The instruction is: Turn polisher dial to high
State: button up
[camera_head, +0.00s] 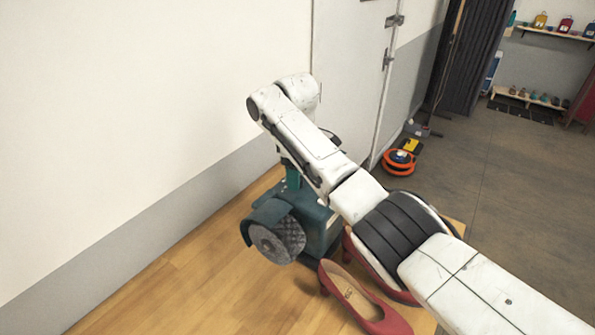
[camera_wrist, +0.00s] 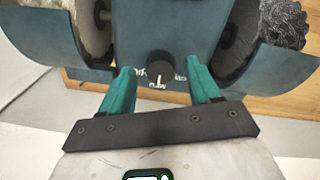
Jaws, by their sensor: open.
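The polisher (camera_head: 317,218) is a dark teal machine with a round grey brush on its left side, standing on a wooden surface. In the wrist view its front face (camera_wrist: 150,22) fills the top, with a wheel on each side. The black dial (camera_wrist: 160,72) is on that face, with a white pointer mark directed downward. Lettering around the dial is partly covered and too small to read. My gripper (camera_wrist: 162,84) is open, its teal fingers on either side of the dial. I cannot tell whether they touch it. In the head view my arm hides the dial.
Red high-heeled shoes (camera_head: 362,302) stand just right of the polisher on the wooden surface. A white door (camera_head: 350,70) and wall are behind. An orange and black round device (camera_head: 399,162) sits on the grey floor.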

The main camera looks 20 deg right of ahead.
jog(key=shift+f, duration=0.45)
jog(key=c, duration=1)
